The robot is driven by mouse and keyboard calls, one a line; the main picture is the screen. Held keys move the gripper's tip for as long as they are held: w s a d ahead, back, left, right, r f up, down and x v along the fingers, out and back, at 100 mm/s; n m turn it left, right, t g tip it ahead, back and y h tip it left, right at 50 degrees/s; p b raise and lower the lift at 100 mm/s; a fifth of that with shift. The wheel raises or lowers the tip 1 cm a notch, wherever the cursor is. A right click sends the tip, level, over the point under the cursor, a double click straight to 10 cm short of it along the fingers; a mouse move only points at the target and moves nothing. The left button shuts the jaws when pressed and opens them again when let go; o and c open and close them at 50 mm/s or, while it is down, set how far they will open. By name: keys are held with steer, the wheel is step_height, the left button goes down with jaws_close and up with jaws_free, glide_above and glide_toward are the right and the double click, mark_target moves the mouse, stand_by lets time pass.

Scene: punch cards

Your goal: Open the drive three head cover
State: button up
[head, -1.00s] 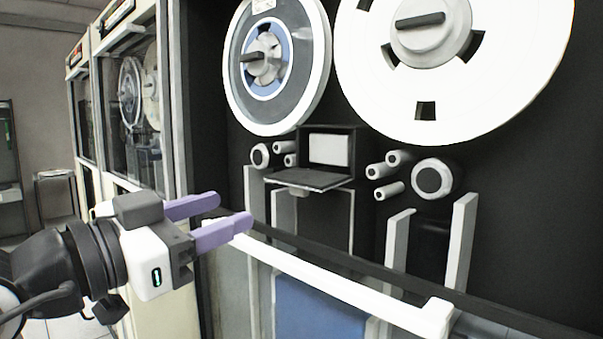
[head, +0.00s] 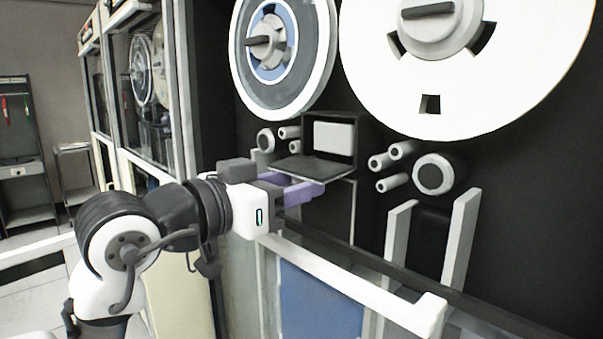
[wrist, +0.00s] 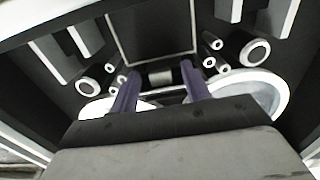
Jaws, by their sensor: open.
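The tape head unit (head: 333,138) is a dark box with a white block inside, between the two reels on the black drive panel. Its dark cover flap (head: 312,167) sticks out roughly level from the lower edge, so the front stands open. My gripper (head: 304,187) is open, with its purple fingers just below and in front of the flap in the head view. I cannot tell whether they touch it. Nothing is held.
A grey-and-blue reel (head: 283,50) and a large white reel (head: 460,60) are above. Rollers (head: 433,174) flank the head unit. A white rail (head: 350,285) crosses below, with upright light guides (head: 460,235) at right. More glass-fronted cabinets stand at left.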

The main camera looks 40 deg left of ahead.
steer(key=shift+w+d, duration=0.1)
steer(key=shift+w, duration=1.05)
steer(key=c, duration=1)
steer(key=g+p, duration=0.1)
steer(key=r+p, duration=0.1)
steer(key=p, duration=0.1)
steer(key=shift+s+r+g, duration=0.15)
steer(key=shift+r+g, duration=0.1)
steer(key=shift+g, duration=0.15)
steer(key=shift+r+g+p, duration=0.15)
steer(key=shift+g+p, duration=0.45)
steer(key=shift+p, duration=0.35)
steer(key=shift+s+g, duration=0.1)
steer(key=shift+g, duration=0.2)
